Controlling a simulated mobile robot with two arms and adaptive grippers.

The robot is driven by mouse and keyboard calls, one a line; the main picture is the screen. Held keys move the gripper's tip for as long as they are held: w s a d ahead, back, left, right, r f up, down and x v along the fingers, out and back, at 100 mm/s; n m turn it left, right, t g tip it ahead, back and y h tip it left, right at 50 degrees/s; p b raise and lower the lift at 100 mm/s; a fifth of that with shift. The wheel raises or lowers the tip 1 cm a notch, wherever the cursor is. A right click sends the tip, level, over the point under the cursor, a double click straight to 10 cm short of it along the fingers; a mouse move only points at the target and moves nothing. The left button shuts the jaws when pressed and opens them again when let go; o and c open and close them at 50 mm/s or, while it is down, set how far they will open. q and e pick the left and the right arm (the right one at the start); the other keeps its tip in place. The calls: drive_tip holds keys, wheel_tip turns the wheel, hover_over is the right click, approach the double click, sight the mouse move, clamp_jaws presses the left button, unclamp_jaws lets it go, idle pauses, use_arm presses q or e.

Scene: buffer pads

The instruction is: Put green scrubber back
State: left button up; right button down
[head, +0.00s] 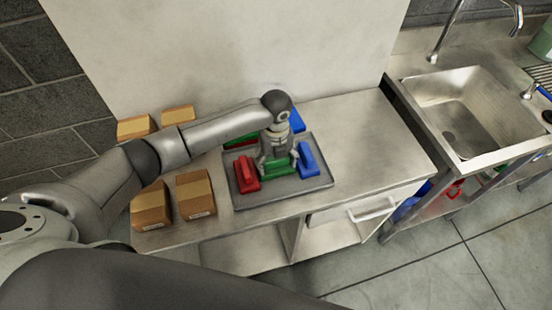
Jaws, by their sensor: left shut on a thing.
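A green scrubber (278,169) is at the middle of the near part of a grey tray (287,187) on the steel table. My left gripper (276,160) reaches down over it from above and is shut on it. A red scrubber (246,172) lies to its left and a blue scrubber (308,158) to its right, both on the tray. More red, green and blue pieces show behind, partly hidden by my arm. I cannot tell whether the held scrubber touches the tray. My right gripper is not in view.
Several cardboard boxes (195,194) stand on the table left of the tray. The steel table (372,135) is clear to the right of the tray. A sink (462,112) stands farther right. A wall panel (230,50) rises behind the table.

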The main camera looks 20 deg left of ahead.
use_arm(q)
drive_tip(key=shift+f, duration=0.1)
drive_tip(key=o, duration=1)
wheel_tip(320, 180, up, 12)
drive_tip(key=shift+r+b, duration=0.2)
drive_tip(key=shift+b, duration=0.9)
